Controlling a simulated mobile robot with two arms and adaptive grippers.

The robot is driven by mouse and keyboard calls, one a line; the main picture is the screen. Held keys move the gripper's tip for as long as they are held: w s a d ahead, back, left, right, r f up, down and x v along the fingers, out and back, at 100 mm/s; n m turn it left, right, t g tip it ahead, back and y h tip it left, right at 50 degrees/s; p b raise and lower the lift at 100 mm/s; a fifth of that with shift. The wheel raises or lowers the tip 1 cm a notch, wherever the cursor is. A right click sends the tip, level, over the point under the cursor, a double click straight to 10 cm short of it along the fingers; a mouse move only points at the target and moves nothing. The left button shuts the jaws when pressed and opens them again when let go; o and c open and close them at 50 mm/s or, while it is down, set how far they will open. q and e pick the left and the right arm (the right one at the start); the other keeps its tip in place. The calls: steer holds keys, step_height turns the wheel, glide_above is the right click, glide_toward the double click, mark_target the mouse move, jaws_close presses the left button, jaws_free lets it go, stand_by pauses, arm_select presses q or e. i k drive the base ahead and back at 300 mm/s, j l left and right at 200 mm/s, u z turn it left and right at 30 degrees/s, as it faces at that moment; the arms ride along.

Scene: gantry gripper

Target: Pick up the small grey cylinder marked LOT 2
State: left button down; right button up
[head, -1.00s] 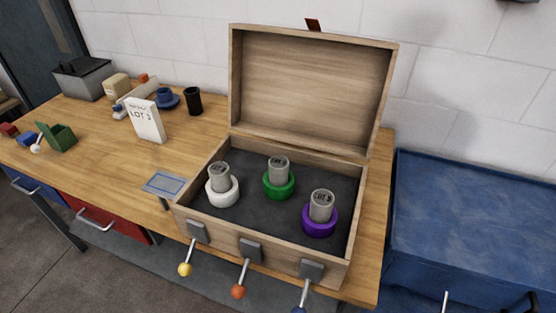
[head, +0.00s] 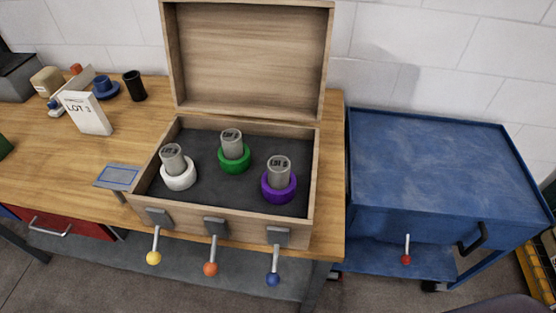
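Three small grey cylinders stand upright in an open wooden box (head: 312,180) on the workbench. The left cylinder (head: 172,157) sits in a white ring (head: 180,179), the middle cylinder (head: 232,143) in a green ring (head: 235,162), and the right cylinder (head: 279,171) in a purple ring (head: 279,190). Each has dark lettering on its top, too small to read surely, so I cannot tell which is LOT 2. A white card (head: 86,112) on the bench reads LOT and a digit I cannot read surely. Neither of my grippers is in view.
The box lid (head: 248,60) stands open at the back. Yellow (head: 153,257), orange (head: 210,268) and blue (head: 273,279) knobbed levers stick out from the box front. A blue outlined pad (head: 118,177) lies left of the box. A blue cart (head: 435,160) stands at right.

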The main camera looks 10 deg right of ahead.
mark_target(231, 140)
steer(key=k+l, duration=0.95)
steer(key=k+l+u, duration=0.05)
steer(key=k, duration=0.05)
